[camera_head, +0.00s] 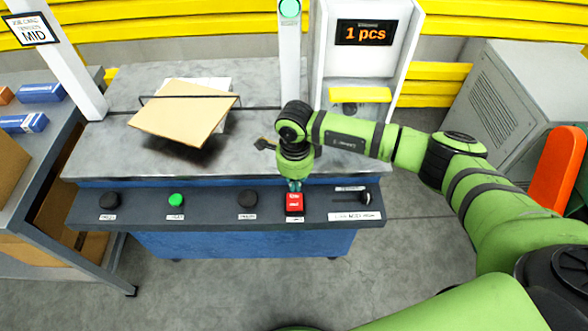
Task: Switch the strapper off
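The strapper is a grey-topped table (255,155) with a dark control panel (220,214) along its front. A bright red rocker switch (294,203) with white marks sits on the panel, right of the middle, with a small label below it. My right gripper (295,185) points down just above the back edge of this switch. Its narrow fingertips look together and hold nothing; I cannot tell if they touch the switch. My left gripper is not in view.
The panel also has a green button (176,200), black knobs (109,201) and a slider (366,197). A tilted cardboard piece (183,112) lies on the table. A display (364,33) reads "1 pcs". A grey cabinet (505,100) stands right. Floor in front is clear.

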